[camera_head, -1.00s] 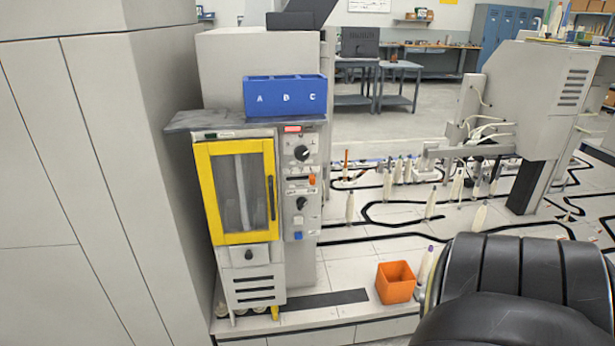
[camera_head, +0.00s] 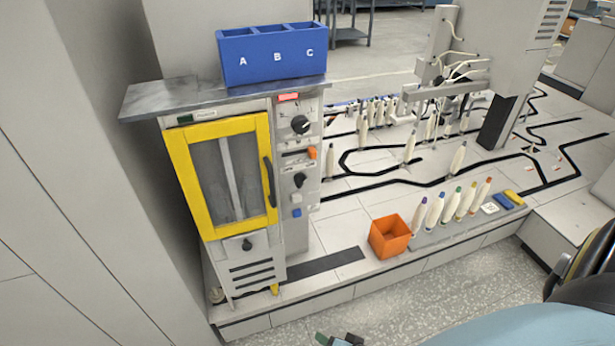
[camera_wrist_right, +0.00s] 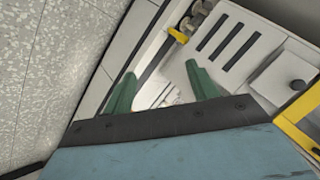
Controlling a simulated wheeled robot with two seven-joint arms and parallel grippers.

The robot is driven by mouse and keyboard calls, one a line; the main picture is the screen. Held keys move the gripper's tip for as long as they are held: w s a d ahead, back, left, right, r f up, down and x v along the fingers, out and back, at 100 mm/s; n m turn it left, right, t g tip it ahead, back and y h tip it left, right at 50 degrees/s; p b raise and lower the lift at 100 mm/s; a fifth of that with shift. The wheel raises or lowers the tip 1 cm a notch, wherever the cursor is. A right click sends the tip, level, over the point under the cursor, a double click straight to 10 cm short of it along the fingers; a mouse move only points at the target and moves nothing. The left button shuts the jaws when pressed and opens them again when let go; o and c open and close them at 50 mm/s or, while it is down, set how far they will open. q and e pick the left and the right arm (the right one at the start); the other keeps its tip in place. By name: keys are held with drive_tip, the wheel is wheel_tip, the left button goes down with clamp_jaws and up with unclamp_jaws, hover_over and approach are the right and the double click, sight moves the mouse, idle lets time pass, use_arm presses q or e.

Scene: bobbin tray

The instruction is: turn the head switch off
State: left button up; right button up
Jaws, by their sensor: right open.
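The machine's control panel (camera_head: 285,160) stands right of its yellow-framed door (camera_head: 225,178). It carries an upper black knob (camera_head: 300,124), an orange switch (camera_head: 312,153), a lower black knob (camera_head: 300,180) and a blue button (camera_head: 297,212). I cannot read which of them is the head switch. A red display (camera_head: 288,97) is lit at the panel's top. My right gripper (camera_head: 340,339) barely shows at the bottom edge, below and apart from the panel. In the right wrist view my right gripper (camera_wrist_right: 162,85) is open and empty, facing the slotted lower front (camera_wrist_right: 225,45). My left gripper is out of view.
A blue bin marked A, B, C (camera_head: 270,55) sits on the grey top shelf (camera_head: 165,97). An orange box (camera_head: 390,236) and several bobbins (camera_head: 449,208) stand on the ledge right of the machine. The speckled floor (camera_head: 400,300) in front is clear.

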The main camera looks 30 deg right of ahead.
drive_tip(key=w+d+r+m+t+h+p, duration=0.1)
drive_tip(key=w+r+m+t, duration=0.2)
drive_tip(key=w+r+m, duration=0.35)
drive_tip(key=w+d+r+m+t+h, duration=0.1)
drive_tip(key=w+r+m+t, duration=0.2)
drive_tip(key=r, duration=0.7)
drive_tip(key=m+t+h+p, duration=0.1)
drive_tip(key=m+t+h, duration=0.15)
drive_tip(key=m, duration=0.75)
approach(301, 183)
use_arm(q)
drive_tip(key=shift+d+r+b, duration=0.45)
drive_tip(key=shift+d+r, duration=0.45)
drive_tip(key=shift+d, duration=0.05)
use_arm(e)
drive_tip(key=shift+n, duration=0.25)
drive_tip(key=x, duration=0.9)
drive_tip(key=shift+w, duration=0.15)
drive_tip(key=shift+c, duration=0.5)
drive_tip(key=shift+h, duration=0.25)
drive_tip(key=c, duration=0.9)
